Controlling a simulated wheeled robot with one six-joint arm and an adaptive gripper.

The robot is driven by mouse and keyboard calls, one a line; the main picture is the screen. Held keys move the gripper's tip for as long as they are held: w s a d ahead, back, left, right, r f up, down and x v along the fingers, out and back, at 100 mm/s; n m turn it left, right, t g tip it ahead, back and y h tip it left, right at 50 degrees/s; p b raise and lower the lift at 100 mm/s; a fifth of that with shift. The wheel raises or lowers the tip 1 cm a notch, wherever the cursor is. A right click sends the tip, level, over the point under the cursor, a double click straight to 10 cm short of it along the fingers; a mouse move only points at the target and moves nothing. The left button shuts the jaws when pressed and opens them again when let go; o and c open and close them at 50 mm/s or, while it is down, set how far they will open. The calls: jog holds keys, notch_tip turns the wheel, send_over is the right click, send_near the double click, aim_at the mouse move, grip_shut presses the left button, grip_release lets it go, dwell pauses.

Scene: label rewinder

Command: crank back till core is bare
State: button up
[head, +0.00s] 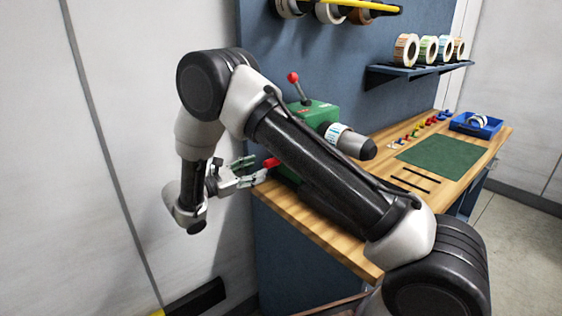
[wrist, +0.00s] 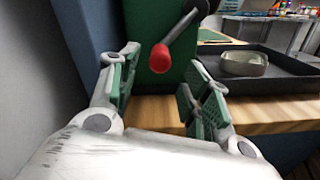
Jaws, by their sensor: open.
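The green rewinder (head: 318,113) stands on the wooden bench, partly hidden behind my arm. It has a red-knobbed lever (head: 293,77) on top. A pale roll with blue print (head: 335,132) sits by a dark cylindrical end on its right side; how much label is on the core is unclear. The crank's red handle (head: 271,162) sticks out toward my gripper (head: 252,172). In the wrist view the red handle (wrist: 160,58) lies beyond and between the spread green-padded fingers of my gripper (wrist: 160,98), with its metal arm rising right. The fingers appear clear of it.
A dark tray (wrist: 288,76) with a grey ring (wrist: 243,64) lies right of the rewinder. Farther along the bench are a green mat (head: 440,155), small coloured pieces and a blue bin (head: 474,125). A shelf (head: 420,72) holds rolls. A pale wall is close on the left.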

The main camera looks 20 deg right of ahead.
jog(key=n, duration=0.3)
jog(key=shift+d+n, duration=0.2)
jog(key=shift+n, duration=0.2)
jog(key=x, duration=0.7)
jog(key=shift+w+d, duration=0.15)
jog(key=shift+d, duration=0.05)
grip_shut()
